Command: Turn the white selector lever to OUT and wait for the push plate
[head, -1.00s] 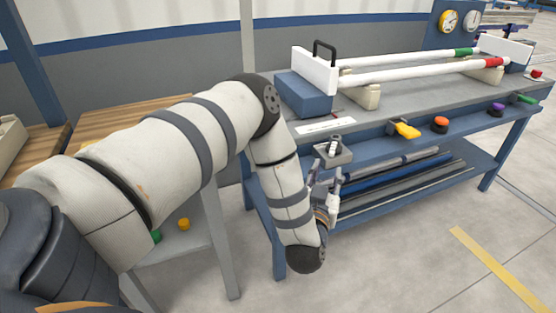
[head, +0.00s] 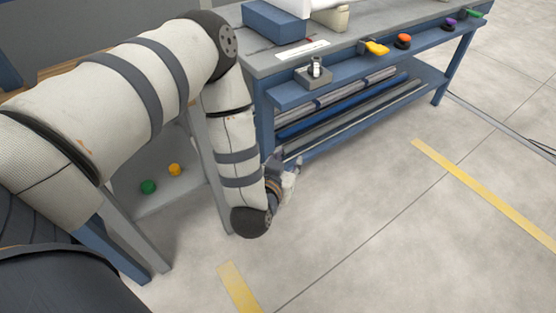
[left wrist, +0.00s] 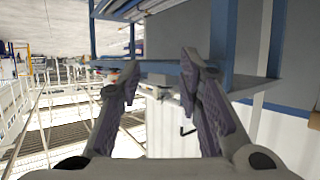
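The white selector lever (head: 315,66) stands roughly upright on a small grey block (head: 313,78) at the bench's front ledge in the head view. I cannot read an OUT mark on it. The white push plate (head: 297,6) is cut off at the top edge, by a blue block (head: 274,22). My left gripper (head: 291,178) hangs low in front of the bench, well below and apart from the lever. Its two fingers stand apart in the left wrist view (left wrist: 160,75), with nothing between them. My right gripper is out of view.
The ledge also carries a yellow handle (head: 376,47), an orange button (head: 403,41), a purple button (head: 450,22) and a green handle (head: 474,14). Several pipes (head: 335,105) lie on the lower shelf. A low stand (head: 165,192) holds green and yellow pieces.

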